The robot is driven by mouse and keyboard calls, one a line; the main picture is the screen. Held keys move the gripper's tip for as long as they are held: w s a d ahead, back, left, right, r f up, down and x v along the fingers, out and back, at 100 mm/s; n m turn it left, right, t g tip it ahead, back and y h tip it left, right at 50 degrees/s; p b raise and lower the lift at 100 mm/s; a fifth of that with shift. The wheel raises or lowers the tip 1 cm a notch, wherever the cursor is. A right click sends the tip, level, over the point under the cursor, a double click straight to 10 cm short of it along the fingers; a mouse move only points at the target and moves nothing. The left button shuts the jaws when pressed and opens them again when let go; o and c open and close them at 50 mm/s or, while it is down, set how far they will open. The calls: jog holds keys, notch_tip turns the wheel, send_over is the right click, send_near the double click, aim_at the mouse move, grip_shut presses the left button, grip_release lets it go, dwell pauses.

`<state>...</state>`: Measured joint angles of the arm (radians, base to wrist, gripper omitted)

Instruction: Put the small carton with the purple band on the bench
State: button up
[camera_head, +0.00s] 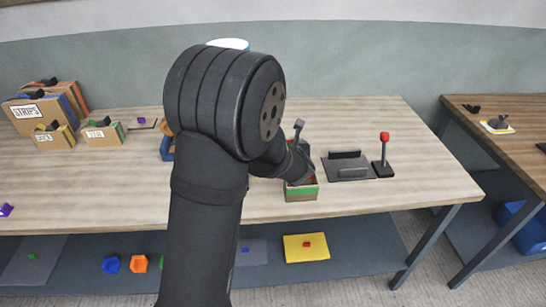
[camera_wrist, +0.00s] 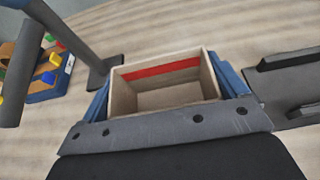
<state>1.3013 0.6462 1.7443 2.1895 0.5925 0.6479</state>
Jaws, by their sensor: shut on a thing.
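My gripper (camera_wrist: 168,100) is shut on an open-topped small carton (camera_wrist: 120,98), with one blue finger on each side. The carton is empty in the wrist view, and a red stripe crosses its inner far wall. In the head view what looks like the same carton (camera_head: 301,196) is upright at the bench's front part, and its front has a green band. No purple band shows on it. Its underside is hidden, so I cannot tell whether it touches the bench (camera_head: 400,200). My arm hides part of it in the head view.
A dark plate with raised bars (camera_head: 348,172) and a red-topped lever (camera_head: 384,155) stand right of the carton. Several cartons, including a small green-banded one (camera_head: 103,134), stand at the left. A grey post (camera_wrist: 98,62) stands close to the held carton. The bench's front right is clear.

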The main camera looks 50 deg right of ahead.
jog(key=shift+w+f, duration=0.9)
jog(key=shift+f, duration=0.3)
jog(key=shift+w+f, duration=0.85)
jog(key=shift+f, duration=0.3)
jog(key=shift+w+f, duration=0.9)
jog(key=shift+f, duration=0.3)
jog(key=shift+f, duration=0.15)
jog(key=o, duration=0.7)
jog(key=shift+d, duration=0.1)
jog(key=shift+s+r, duration=0.15)
jog(key=shift+r, duration=0.15)
jog(key=v, duration=1.1)
jog(key=shift+s+a, duration=0.25)
jog(key=shift+a, duration=0.15)
